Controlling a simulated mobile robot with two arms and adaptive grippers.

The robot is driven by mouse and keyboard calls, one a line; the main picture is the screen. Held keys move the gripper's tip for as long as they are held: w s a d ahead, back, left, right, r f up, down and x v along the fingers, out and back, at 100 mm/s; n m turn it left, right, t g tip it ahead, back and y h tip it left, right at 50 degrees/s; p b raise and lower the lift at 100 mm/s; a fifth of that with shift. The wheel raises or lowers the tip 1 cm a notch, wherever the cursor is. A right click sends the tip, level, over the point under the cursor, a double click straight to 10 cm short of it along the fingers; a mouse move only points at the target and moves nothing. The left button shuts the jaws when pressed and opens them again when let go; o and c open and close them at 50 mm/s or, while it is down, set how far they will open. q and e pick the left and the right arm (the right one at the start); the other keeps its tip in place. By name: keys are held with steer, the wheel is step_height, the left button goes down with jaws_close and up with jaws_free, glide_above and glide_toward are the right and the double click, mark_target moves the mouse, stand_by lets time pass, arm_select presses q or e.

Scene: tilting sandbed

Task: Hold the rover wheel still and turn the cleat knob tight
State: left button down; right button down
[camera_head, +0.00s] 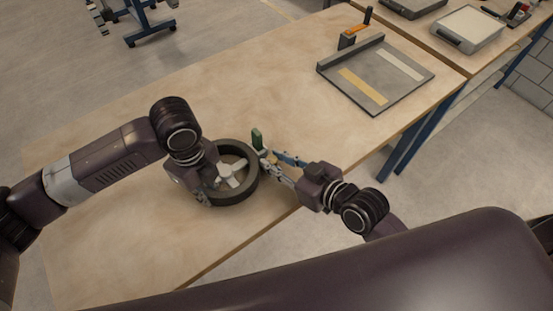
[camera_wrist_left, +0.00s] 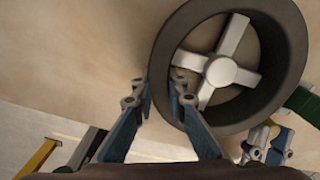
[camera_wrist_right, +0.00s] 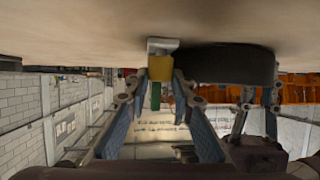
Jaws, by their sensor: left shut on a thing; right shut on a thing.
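The rover wheel (camera_head: 249,190) has a dark round rim and pale spokes and rests on the wooden bench. In the left wrist view the wheel (camera_wrist_left: 285,75) fills the upper right. My left gripper (camera_head: 205,190) is shut on the wheel's rim wall at its left side, one finger outside and one inside. The cleat knob (camera_head: 257,139) shows green at the wheel's right side. In the right wrist view a yellow block and the green part of the knob (camera_wrist_right: 155,97) lie between the fingers. My right gripper (camera_head: 266,157) is shut on the knob; the exact contact is unclear.
A grey tray (camera_head: 370,98) with two pale strips sits at the bench's far right. An orange-handled tool (camera_head: 355,30) stands behind it. The bench (camera_head: 110,250) is bare to the left and front. Its front edge runs close by my right gripper.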

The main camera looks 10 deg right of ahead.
arm_select(q)
steer(key=shift+d, duration=0.15)
arm_select(e)
steer(key=shift+m+h, duration=0.3)
steer(key=shift+h, duration=0.1)
steer(key=c, duration=1.7)
jaws_free()
steer(key=shift+o, duration=0.2)
steer(key=shift+s, duration=0.1)
steer(key=shift+v, duration=3.95)
steer(key=shift+f, duration=0.15)
arm_select(q)
steer(key=c, duration=1.8)
jaws_free()
steer(key=shift+c, duration=0.2)
